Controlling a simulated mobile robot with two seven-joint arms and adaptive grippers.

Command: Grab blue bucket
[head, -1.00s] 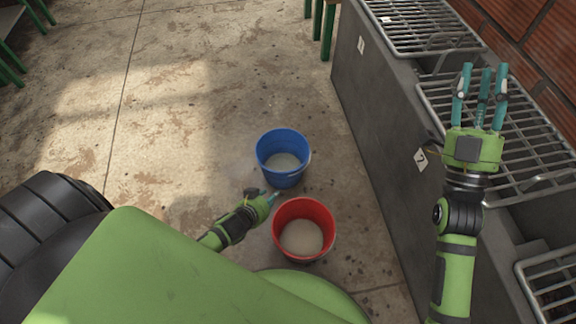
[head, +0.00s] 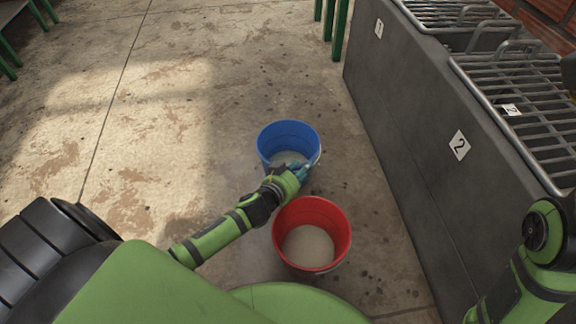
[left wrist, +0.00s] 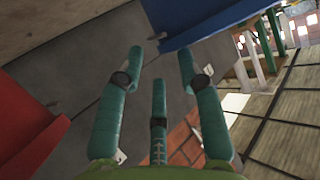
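The blue bucket (head: 289,137) stands upright on the floor in the head view, with a pale content inside. My left gripper (head: 303,172) is at its near right rim, overlapping it in the picture; whether it touches cannot be told. In the left wrist view the fingers of the left gripper (left wrist: 158,75) are spread apart with nothing between them. The blue bucket's side (left wrist: 205,22) shows at the top, just beyond the fingertips. My right gripper is outside the head view; only part of its arm shows at the lower right.
A red bucket (head: 312,236) with pale content stands close in front of the blue one, beside my left forearm. A grey numbered block (head: 420,130) with metal grates (head: 520,100) runs along the right. Green legs (head: 338,30) stand at the back. Floor to the left is clear.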

